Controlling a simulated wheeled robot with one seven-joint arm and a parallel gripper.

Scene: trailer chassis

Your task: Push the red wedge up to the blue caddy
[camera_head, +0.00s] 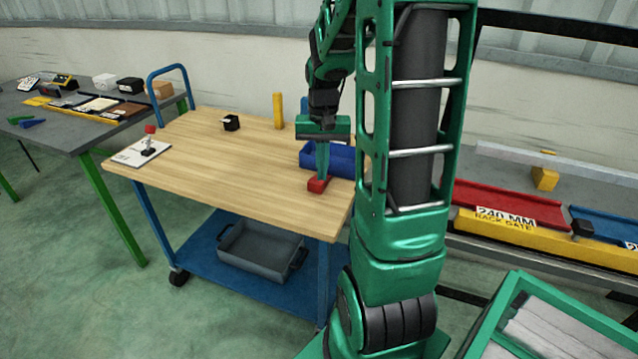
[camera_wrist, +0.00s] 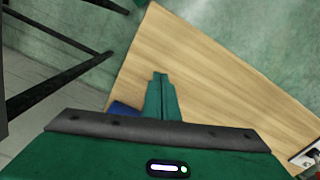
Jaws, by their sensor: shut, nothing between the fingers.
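The red wedge (camera_head: 318,185) lies on the wooden top of the blue cart, near its right front edge. The blue caddy (camera_head: 341,158) stands just behind it and is partly hidden by my arm. My gripper (camera_head: 322,177) points down with its green fingers closed and empty, its tips at the wedge. I cannot tell if they touch it. The wrist view shows the closed fingers (camera_wrist: 160,82) over the wood and a blue corner of the caddy (camera_wrist: 124,108). The wedge does not show in the wrist view. Whether wedge and caddy touch is unclear.
The middle and left are mostly clear. A grey bin (camera_head: 262,250) sits on the lower shelf.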

